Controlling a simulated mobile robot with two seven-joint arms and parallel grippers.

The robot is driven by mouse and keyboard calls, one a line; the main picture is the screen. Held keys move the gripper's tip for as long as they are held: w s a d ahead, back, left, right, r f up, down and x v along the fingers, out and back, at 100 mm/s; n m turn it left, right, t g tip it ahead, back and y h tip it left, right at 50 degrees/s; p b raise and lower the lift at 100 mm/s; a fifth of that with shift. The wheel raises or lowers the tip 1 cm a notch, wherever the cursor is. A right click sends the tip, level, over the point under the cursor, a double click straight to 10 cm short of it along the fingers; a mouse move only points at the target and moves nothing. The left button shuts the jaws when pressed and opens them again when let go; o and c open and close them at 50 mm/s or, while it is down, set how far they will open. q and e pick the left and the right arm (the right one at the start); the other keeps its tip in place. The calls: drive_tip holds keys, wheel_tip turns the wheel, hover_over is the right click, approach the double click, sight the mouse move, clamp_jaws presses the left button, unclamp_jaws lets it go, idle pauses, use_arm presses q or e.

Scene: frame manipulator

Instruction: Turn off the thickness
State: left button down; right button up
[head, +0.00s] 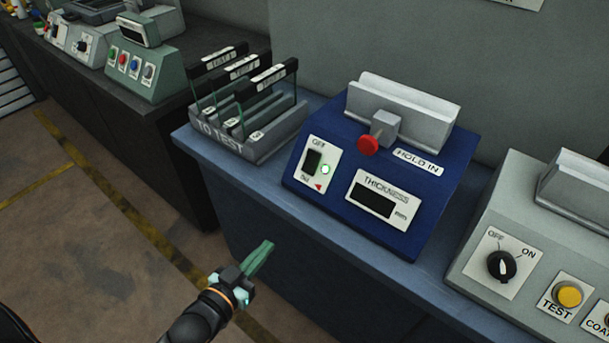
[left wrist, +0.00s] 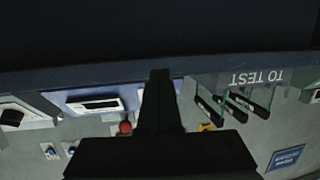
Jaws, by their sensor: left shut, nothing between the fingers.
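The blue thickness device (head: 424,219) stands on the blue bench in the middle of the head view. The thickness display (head: 375,200) is dark. A red knob (head: 368,145) sits above it, by the HOLD IN label. My left gripper (head: 262,257) is shut and empty, in front of the bench, below and left of the device, touching nothing. The left wrist view shows the device's display (left wrist: 100,105) upside down. My right gripper is out of view.
A grey TO TEST rack (head: 235,138) holding several frames stands left of the device. A grey machine with a black OFF/ON dial (head: 501,265) and yellow TEST button (head: 569,295) stands right. A green machine (head: 148,72) is at the back left. The floor left is clear.

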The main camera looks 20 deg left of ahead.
use_arm(q)
wheel_tip(320, 180, up, 11)
drive_tip(key=w+m+t+h+b, duration=0.2)
drive_tip(key=t+h, duration=0.2)
drive_tip(key=shift+w+t, duration=0.3)
drive_tip(key=shift+t, duration=0.1)
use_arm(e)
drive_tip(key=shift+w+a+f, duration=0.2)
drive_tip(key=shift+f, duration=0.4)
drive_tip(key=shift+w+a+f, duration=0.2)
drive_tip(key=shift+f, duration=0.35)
use_arm(q)
drive_tip(key=shift+r, duration=0.1)
drive_tip(key=p, duration=0.1)
approach(317, 152)
wheel_tip(317, 152, up, 4)
drive_tip(key=w, duration=0.2)
drive_tip(key=w+d+f, duration=0.1)
drive_tip(key=w+f, duration=0.1)
drive_tip(key=w, duration=0.1)
drive_tip(key=shift+d+f, duration=0.2)
drive_tip(key=shift+d, duration=0.2)
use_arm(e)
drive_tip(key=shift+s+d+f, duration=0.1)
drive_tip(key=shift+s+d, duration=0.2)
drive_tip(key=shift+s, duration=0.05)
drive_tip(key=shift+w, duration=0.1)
